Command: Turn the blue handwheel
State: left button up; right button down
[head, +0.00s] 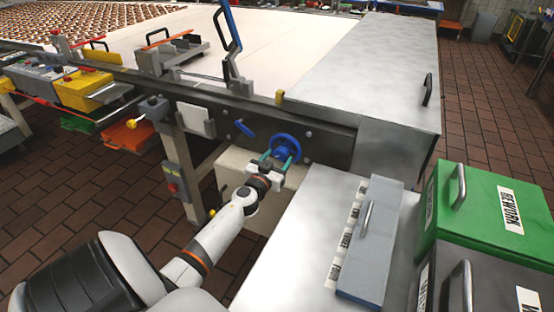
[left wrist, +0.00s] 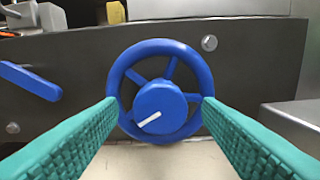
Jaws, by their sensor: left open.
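The blue handwheel (head: 285,148) is mounted on the dark side rail of the conveyor machine. In the left wrist view the handwheel (left wrist: 160,58) faces me, with a round hub bearing a white line that points to the lower left. My left gripper (head: 276,162) is open, and its teal fingers (left wrist: 160,112) reach up to either side of the wheel's lower half. The fingertips overlap the rim's left and right edges in the picture; I cannot tell whether they touch it. My right gripper is not in view.
A blue lever (head: 244,128) sits on the rail left of the wheel. A steel table (head: 300,215) with a grey lidded box (head: 370,240) stands close on the right, beside a green rework bin (head: 480,205). A cream box (head: 235,165) is below the wheel.

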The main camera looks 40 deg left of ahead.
pick_arm(q)
jog(key=c, duration=1)
jog(key=shift+m, duration=0.4)
